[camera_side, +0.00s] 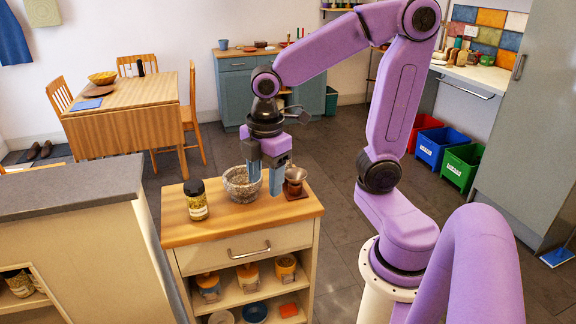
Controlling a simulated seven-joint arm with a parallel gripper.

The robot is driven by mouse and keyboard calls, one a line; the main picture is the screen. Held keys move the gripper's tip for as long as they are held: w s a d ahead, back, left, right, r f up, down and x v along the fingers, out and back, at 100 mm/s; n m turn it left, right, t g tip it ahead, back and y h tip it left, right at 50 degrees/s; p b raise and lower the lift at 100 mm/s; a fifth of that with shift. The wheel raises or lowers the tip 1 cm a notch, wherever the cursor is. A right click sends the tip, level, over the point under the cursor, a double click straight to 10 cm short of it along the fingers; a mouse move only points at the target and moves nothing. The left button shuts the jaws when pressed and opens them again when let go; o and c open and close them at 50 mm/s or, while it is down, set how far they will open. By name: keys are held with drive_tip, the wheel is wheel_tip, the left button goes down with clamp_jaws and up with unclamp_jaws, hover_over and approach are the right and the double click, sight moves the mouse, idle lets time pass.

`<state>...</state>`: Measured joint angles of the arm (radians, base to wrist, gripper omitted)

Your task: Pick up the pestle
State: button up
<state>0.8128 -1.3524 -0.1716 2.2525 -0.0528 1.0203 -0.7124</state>
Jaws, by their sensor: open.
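My gripper (265,184) points down over the small wooden-topped cabinet, its two blue fingers apart. One finger is at the right side of the grey stone mortar (241,186), overlapping its rim in the picture. The other finger is further right, in front of a small metal cup-like item (296,174) on a dark red-brown base. I cannot make out a pestle; it may be hidden behind the fingers or inside the mortar. Nothing is clearly seen between the fingers.
A dark-lidded jar with a yellow label (196,199) stands left of the mortar. The front of the wooden cabinet top (238,226) is clear. Canisters (247,275) sit on the shelf below. A grey-topped counter (70,190) stands to the left.

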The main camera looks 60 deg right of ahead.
drive_tip(key=w+d+r+n, duration=0.2)
drive_tip(key=w+d+r, duration=0.1)
drive_tip(key=w+d, duration=0.65)
drive_tip(key=n+h, duration=0.1)
drive_tip(key=h, duration=0.1)
hover_over(288, 162)
drive_tip(key=shift+g, duration=0.4)
drive_tip(key=f, duration=0.6)
drive_tip(key=w+f, duration=0.1)
drive_tip(key=f, duration=0.3)
drive_tip(key=shift+d, duration=0.2)
drive_tip(key=shift+s+d+f, duration=0.1)
drive_tip(key=shift+d+f, duration=0.05)
drive_tip(key=shift+f, duration=0.7)
drive_tip(key=shift+s+d+f, duration=0.1)
drive_tip(key=shift+d+f, duration=0.05)
drive_tip(key=shift+f, duration=0.75)
drive_tip(key=shift+s+d+f, duration=0.1)
drive_tip(key=shift+d+f, duration=0.05)
drive_tip(key=shift+f, duration=0.7)
drive_tip(key=shift+w, duration=0.1)
clamp_jaws()
